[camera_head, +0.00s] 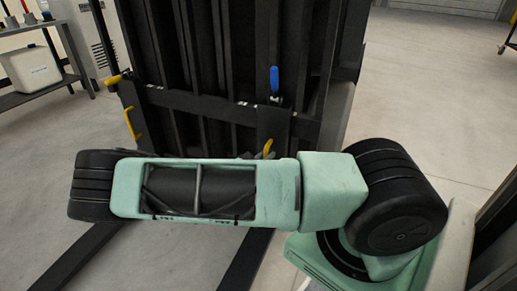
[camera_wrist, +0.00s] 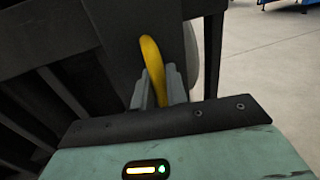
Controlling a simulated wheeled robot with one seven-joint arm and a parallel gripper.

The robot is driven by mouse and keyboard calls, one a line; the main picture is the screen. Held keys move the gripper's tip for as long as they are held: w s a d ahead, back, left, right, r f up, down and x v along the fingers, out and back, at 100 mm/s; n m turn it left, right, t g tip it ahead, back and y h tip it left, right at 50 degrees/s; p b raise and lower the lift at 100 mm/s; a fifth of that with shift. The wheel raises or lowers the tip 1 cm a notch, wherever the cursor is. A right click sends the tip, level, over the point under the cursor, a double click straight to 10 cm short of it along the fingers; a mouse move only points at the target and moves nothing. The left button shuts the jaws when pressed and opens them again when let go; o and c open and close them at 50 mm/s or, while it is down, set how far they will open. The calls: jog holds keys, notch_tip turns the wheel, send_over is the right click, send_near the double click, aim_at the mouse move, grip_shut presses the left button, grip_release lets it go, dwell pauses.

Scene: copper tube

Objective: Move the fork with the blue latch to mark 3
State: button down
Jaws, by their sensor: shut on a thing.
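The fork with the blue latch (camera_head: 274,125) hangs at the right part of the dark carriage bar (camera_head: 180,98). Its blue latch (camera_head: 274,80) stands upright above the bar. A yellow handle (camera_head: 267,147) on this fork shows just above my arm, and also in the wrist view (camera_wrist: 150,50). My gripper (camera_wrist: 160,90) is shut on this handle, with a finger on each side. In the head view my arm hides most of the gripper and the fork's lower part. Small pale marks (camera_head: 243,103) show along the bar; their numbers are too small to read.
Another fork (camera_head: 131,108) hangs at the bar's left, with a yellow latch (camera_head: 114,79) and yellow handle (camera_head: 137,126). The dark mast (camera_head: 240,45) rises behind the bar. A shelf with a white bin (camera_head: 30,68) stands far left. Floor is open at right.

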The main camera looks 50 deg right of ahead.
jog(key=shift+w+a, duration=0.3)
jog(key=shift+w, duration=0.45)
jog(key=c, duration=1.5)
grip_release()
jog(key=shift+s, duration=0.1)
jog(key=s+a+p, duration=0.2)
jog(key=a+p, duration=0.1)
jog(key=a, duration=1.4)
jog(key=shift+s+p, duration=0.25)
jog(key=shift+p, duration=0.1)
jog(key=shift+a+f, duration=0.1)
